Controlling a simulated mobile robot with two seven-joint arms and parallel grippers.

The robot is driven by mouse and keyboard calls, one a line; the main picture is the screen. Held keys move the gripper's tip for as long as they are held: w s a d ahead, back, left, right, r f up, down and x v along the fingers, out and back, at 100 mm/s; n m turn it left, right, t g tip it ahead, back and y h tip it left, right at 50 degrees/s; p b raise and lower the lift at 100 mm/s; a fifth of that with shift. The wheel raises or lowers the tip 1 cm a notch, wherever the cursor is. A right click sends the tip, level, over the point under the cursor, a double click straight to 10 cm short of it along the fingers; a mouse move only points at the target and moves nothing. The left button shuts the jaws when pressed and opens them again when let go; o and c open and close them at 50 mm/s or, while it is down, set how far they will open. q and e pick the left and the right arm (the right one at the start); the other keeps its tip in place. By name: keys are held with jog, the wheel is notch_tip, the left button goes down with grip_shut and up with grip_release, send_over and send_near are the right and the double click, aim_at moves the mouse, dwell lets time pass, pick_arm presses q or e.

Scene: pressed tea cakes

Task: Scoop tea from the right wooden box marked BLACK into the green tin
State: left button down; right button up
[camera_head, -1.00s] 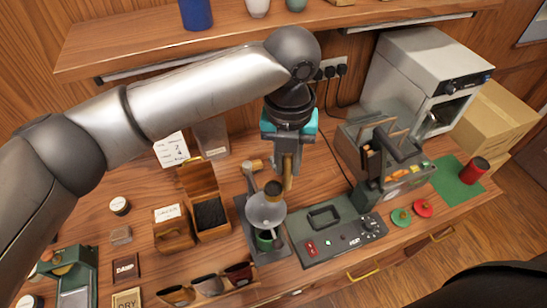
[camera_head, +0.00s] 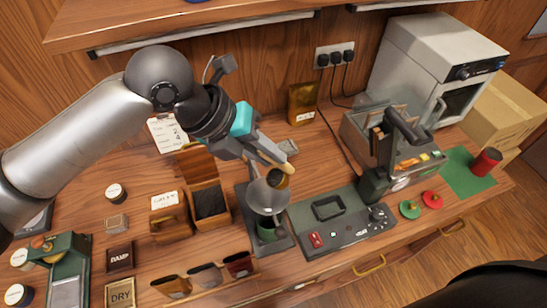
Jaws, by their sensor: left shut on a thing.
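The right wooden box (camera_head: 226,217) stands open at left of centre, its lid tilted back and dark loose tea (camera_head: 209,201) inside; no BLACK mark is readable on it. A green tin (camera_head: 267,232) sits under a grey metal funnel (camera_head: 267,198) on a dark stand. My left gripper (camera_head: 268,157) is shut on a thin pale wooden piece, which looks like a scoop handle, just above the funnel. A round brown piece with a dark top (camera_head: 279,178) is at the funnel's upper rim; I cannot tell whether it joins the held piece. My right gripper is out of view.
A second wooden box (camera_head: 168,215) with a paper label stands left of the open box. A dark control panel (camera_head: 340,220) and a press (camera_head: 385,160) are right of the funnel. A shelf (camera_head: 190,22) overhangs the back.

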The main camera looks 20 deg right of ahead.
pick_arm(q)
jog(key=a+f+h+b, duration=0.4)
jog(key=h+b, duration=0.5)
jog(key=b, duration=1.6)
jog(key=shift+f+v, duration=0.2)
jog(key=shift+v, duration=0.85)
jog(key=shift+s, duration=0.1)
